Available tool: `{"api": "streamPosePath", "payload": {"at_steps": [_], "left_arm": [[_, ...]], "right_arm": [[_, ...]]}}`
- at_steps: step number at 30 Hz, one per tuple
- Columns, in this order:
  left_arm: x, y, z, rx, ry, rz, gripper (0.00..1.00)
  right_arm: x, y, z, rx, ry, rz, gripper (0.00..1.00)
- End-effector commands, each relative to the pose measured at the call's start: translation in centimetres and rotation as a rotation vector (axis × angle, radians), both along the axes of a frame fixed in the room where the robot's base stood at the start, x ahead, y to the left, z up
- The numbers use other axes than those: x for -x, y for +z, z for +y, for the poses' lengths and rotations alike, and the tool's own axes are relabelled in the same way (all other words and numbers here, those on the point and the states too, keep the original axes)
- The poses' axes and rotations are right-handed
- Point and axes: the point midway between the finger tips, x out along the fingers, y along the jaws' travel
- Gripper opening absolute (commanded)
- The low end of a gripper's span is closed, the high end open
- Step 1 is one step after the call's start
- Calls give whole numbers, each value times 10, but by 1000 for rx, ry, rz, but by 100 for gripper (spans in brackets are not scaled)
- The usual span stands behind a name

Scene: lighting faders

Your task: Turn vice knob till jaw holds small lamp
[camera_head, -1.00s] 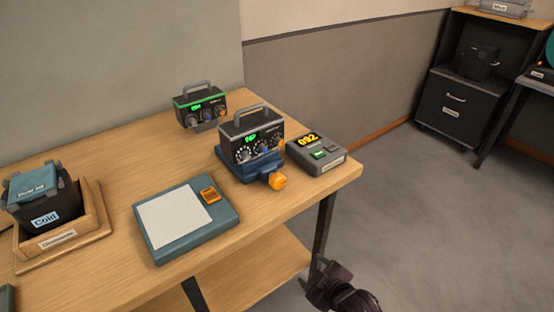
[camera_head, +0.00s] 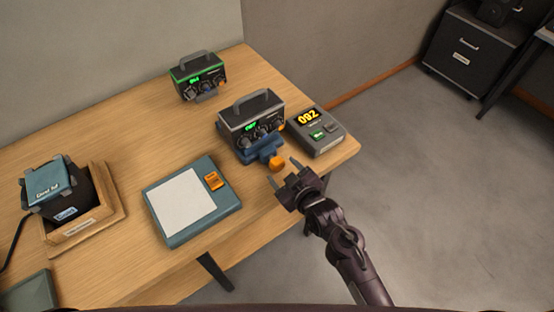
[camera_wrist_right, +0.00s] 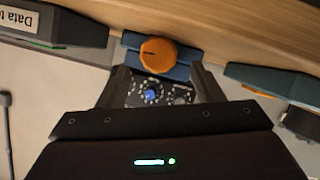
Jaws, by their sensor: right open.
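The blue vice (camera_head: 247,154) stands near the table's front right edge, with a round orange knob (camera_head: 277,163) on its front. A black boxy unit (camera_head: 251,122) with a handle, dials and a green display sits in the vice; I cannot tell if this is the small lamp. The jaw's contact with it is hidden. My right gripper (camera_head: 285,172) is open and empty, its fingertips just in front of the knob. In the right wrist view the knob (camera_wrist_right: 158,54) lies ahead, between the spread fingers and apart from them. My left gripper is out of view.
A grey device (camera_head: 317,130) with a yellow readout stands close right of the vice. A teal pad (camera_head: 226,211) lies to the left. A similar green-trimmed unit (camera_head: 198,74) stands behind. A wooden tray (camera_head: 112,205) holds a dark box at far left.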

Motion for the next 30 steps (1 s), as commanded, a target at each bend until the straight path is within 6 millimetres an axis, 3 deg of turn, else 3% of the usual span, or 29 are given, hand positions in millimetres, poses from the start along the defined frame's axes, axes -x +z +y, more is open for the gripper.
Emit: {"api": "streamPosePath", "payload": {"at_steps": [9, 20, 30], "left_arm": [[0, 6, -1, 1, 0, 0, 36], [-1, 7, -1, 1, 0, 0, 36], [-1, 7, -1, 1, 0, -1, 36]], "right_arm": [[-31, -12, 16, 1, 0, 0, 60], [-33, -15, 17, 1, 0, 0, 59], [-33, -15, 17, 1, 0, 0, 16]]}}
